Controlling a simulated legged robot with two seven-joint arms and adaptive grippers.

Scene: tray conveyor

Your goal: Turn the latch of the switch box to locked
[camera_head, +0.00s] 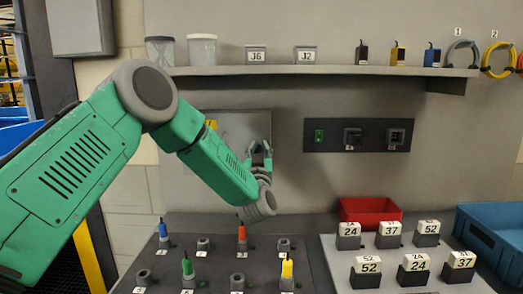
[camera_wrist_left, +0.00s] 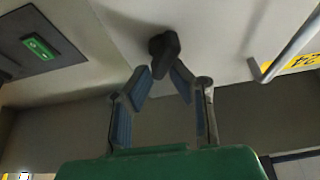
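The switch box is the flat grey box (camera_head: 225,124) on the wall, with a yellow label at its upper left. My left gripper (camera_head: 261,147) is at the box's right side, pointing at its face. In the left wrist view, the dark latch knob (camera_wrist_left: 164,46) sticks out of the pale box face. My left gripper's blue-padded fingertips (camera_wrist_left: 160,76) are apart, one on each side of the knob's near end; whether they press on it is unclear. The latch is hidden behind the gripper in the head view. My right gripper is not in view.
A grey bar handle (camera_wrist_left: 290,46) and yellow label stand beside the latch. A dark panel (camera_head: 333,136) with a green switch and sockets is right of the box. A shelf (camera_head: 330,71) runs above. A pegboard (camera_head: 215,262) and a red bin (camera_head: 370,211) are below.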

